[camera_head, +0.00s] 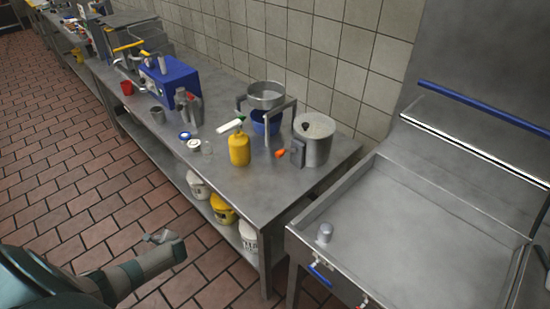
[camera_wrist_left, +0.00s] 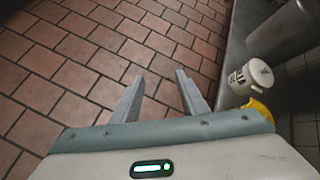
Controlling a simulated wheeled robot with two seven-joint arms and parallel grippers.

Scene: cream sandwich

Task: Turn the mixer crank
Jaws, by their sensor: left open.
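A steel pot (camera_head: 315,139) with a pale, round top stands near the right end of the steel counter. A grey bracket (camera_head: 297,153) and an orange knob (camera_head: 281,153) are at its left side, and they look like a crank. A blue machine (camera_head: 172,80) with metal fittings stands farther left; I cannot tell for sure which is the mixer. My left gripper (camera_head: 165,237) is low over the tiled floor, in front of the counter and well apart from it. In the left wrist view, its two fingers (camera_wrist_left: 161,90) are spread with nothing between them. My right gripper is not in view.
A yellow bottle (camera_head: 239,150) and a steel bowl on a stand (camera_head: 266,95) are left of the pot. White and yellow buckets, one white bucket (camera_wrist_left: 251,77) among them, sit on the lower shelf. A steel basin (camera_head: 410,240) adjoins at right. Floor in front is clear.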

